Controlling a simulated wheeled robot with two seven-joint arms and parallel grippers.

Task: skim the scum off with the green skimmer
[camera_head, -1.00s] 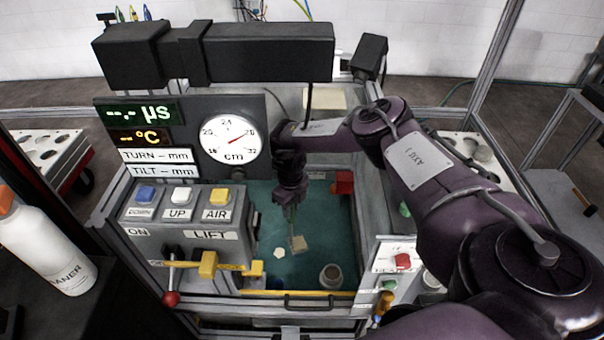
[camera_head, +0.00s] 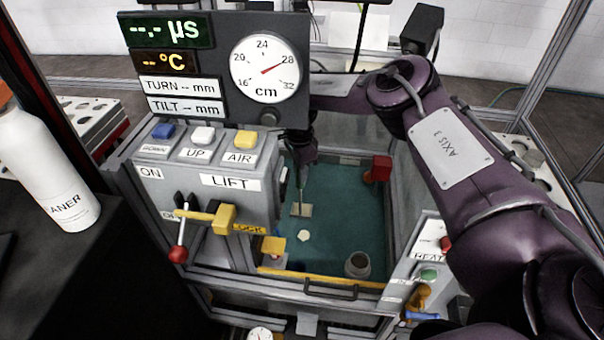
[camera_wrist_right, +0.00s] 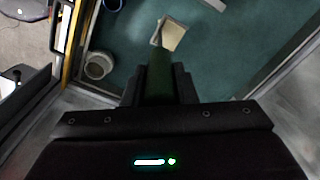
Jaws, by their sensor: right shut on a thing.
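My right gripper (camera_head: 304,172) reaches down into the tank and is shut on the green skimmer. The skimmer's green handle (camera_wrist_right: 160,75) sticks out from between the fingers in the wrist view. Its flat beige square head (camera_head: 301,210) is over the teal tank floor; I cannot tell its height. The head also shows in the wrist view (camera_wrist_right: 173,37). A small pale patch, seemingly the scum (camera_head: 303,235), lies just in front of the head, apart from it. I cannot make out the patch in the wrist view. My left gripper is not in view.
A grey round pot (camera_head: 358,265) stands in the tank's near right corner. A red block (camera_head: 379,168) is at the right wall. The lift control box (camera_head: 205,175) borders the tank on the left. A yellow-edged front rim (camera_head: 320,279) closes the near side.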

